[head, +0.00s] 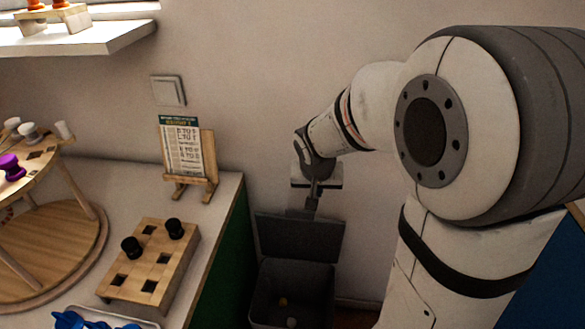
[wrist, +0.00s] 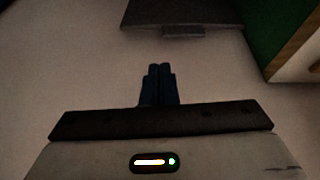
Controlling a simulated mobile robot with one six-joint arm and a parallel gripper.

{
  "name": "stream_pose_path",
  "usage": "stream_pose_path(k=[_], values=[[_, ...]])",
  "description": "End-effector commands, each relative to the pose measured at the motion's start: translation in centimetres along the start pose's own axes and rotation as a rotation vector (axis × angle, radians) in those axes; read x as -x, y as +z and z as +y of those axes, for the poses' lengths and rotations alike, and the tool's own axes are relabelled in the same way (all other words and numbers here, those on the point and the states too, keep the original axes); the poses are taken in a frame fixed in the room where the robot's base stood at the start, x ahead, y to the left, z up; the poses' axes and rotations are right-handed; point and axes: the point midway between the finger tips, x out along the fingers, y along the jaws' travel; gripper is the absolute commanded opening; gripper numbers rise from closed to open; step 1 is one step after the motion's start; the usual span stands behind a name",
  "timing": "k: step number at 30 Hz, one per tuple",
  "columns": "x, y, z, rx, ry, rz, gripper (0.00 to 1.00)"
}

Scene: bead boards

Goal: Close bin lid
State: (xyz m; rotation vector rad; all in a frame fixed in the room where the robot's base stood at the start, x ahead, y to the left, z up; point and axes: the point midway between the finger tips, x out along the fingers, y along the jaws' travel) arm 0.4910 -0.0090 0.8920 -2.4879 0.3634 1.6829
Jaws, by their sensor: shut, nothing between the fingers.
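The dark grey bin (head: 291,292) stands on the floor between the counter and my arm in the head view. Its lid (head: 299,237) is raised and leans back toward the wall. A yellow item and a pale item lie inside the bin. My gripper (head: 311,206) is just above the lid's top edge; I cannot tell whether it touches. In the wrist view my gripper (wrist: 160,68) has its fingers together with nothing between them. The lid (wrist: 182,14) shows as a dark panel with a small tab at the top of the wrist view, apart from the fingertips.
A counter (head: 225,190) with a green side (head: 226,270) stands left of the bin. It bears a wooden peg board (head: 160,262) with black pegs and a card on a stand (head: 181,148). The wall (head: 260,90) is close behind. A blue panel (head: 545,275) is at right.

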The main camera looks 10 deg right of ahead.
Motion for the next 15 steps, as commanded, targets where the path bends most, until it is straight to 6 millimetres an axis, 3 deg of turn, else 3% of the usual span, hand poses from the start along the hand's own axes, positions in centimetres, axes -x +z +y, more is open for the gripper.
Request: stream_pose_path(k=[1,3,15], values=[[-2.8,-0.4,-0.6,-0.013,-0.001,0.007,0.00],[-4.7,-1.2,-1.2,-0.033,-0.005,0.021,0.00],[-10.1,-2.3,-2.1,-0.059,-0.014,0.038,0.00]])
